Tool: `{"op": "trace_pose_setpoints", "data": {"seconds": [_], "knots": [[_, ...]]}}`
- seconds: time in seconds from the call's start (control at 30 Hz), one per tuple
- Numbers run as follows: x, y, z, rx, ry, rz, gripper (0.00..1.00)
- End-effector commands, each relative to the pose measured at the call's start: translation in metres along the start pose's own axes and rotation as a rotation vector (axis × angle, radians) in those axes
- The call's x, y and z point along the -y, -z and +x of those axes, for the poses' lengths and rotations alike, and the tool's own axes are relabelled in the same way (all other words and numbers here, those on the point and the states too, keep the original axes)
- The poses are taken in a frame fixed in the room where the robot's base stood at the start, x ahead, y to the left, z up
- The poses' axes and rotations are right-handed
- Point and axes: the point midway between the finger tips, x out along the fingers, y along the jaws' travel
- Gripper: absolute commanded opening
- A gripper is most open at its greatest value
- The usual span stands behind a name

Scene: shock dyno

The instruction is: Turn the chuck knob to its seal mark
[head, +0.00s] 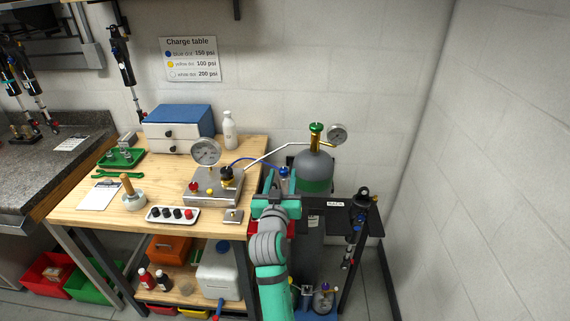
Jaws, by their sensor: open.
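A steel charging block (212,198) sits near the right end of the wooden bench, with a round dial gauge (206,152) standing on it. A dark knob with a brass part (227,176) rises from its right rear; this looks like the chuck knob, but its seal mark is too small to see. A red knob (194,187) and a yellow button (210,191) are in front. My teal gripper (277,186) is open, right of the block and apart from it, past the bench's right edge. Its fingertips are partly hidden by my own wrist.
A green-banded gas cylinder (314,172) with a gauge (337,134) stands behind my gripper. A blue hose (250,162) and metal pipe (265,152) run toward the block. A tray of dark and red caps (172,215) and a small metal plate (233,216) lie in front.

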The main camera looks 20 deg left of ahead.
Motion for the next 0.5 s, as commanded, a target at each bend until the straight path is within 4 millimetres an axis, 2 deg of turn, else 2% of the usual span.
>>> {"op": "trace_pose_setpoints", "data": {"seconds": [0.2, 0.5], "knots": [[0.0, 0.001, 0.04, 0.0, 0.0, -0.001, 0.42], [0.0, 0.0, 0.07, 0.001, 0.0, 0.0, 0.42]]}}
